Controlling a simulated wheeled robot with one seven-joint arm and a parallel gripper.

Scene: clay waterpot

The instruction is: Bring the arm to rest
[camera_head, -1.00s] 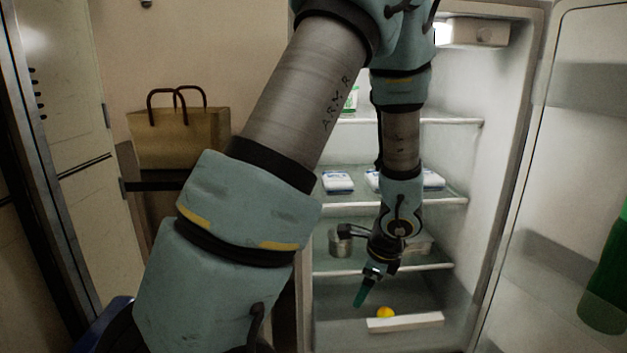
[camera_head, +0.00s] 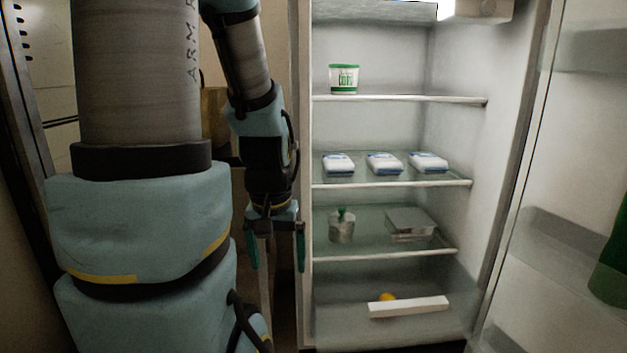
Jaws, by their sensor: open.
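My gripper (camera_head: 276,248) hangs pointing down at the left of the open fridge, in front of its left edge. Its two green-tipped fingers are apart, with nothing between them. My arm is folded on the left side of the view and covers much of the wall behind it. The gripper is outside the shelves and appears to touch nothing.
The fridge stands open. Its shelves hold a white-green tub (camera_head: 343,79), three blue-white packs (camera_head: 384,163), a pouch with a green cap (camera_head: 342,227) and a grey box (camera_head: 410,224). A yellow ball (camera_head: 387,297) lies behind a white strip (camera_head: 408,307). The door (camera_head: 560,190) is at right.

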